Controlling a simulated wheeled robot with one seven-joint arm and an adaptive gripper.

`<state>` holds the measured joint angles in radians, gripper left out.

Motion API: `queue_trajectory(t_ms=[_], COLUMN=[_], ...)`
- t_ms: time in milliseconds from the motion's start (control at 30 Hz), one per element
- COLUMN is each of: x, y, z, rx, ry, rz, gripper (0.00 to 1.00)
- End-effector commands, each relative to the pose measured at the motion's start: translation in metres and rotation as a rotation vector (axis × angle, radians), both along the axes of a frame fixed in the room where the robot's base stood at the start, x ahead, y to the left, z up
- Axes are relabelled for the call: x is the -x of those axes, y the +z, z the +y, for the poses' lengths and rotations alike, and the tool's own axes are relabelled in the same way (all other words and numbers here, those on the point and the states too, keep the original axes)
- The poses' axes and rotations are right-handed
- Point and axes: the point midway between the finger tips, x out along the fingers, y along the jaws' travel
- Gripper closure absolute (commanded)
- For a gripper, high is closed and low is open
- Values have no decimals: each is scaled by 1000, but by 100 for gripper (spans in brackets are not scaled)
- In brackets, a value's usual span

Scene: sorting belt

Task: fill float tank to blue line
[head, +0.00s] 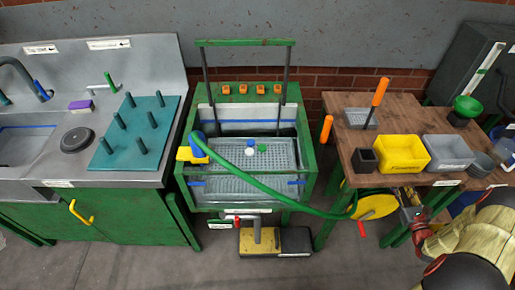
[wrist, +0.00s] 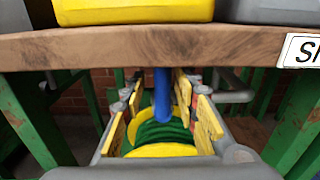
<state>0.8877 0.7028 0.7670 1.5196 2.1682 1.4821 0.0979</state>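The float tank (head: 190,199) stands in a green frame, with blue line marks (head: 295,183) on its front and one on its back wall. A green hose (head: 290,205) runs from a blue and yellow fitting (head: 197,145) at the tank's left rim to a yellow reel (head: 378,206). My gripper (head: 408,212) is beside the reel under the wooden table. In the wrist view my gripper (wrist: 162,122) is open, with the reel (wrist: 165,150) and a blue post (wrist: 162,95) visible between its yellow-padded fingers.
The wooden table (head: 345,150) holds yellow (head: 401,153) and grey bins; its edge (wrist: 130,48) lies just above my gripper in the wrist view. A red-tipped crank (head: 362,229) hangs at the reel. A pedal (head: 259,240) stands below the tank. A sink bench (head: 60,160) is at left.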

Motion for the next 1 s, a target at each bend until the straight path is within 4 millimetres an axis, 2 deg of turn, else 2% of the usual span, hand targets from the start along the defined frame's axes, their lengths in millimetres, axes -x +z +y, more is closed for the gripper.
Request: queue_trajectory(t_ms=[233,533,1000], x=[0,1,41], y=[1,1,2], z=[-1,-2,-5], rx=[1,1,1], ry=[-1,-2,-3], rz=[-2,-2,-2], gripper=[55,55,55])
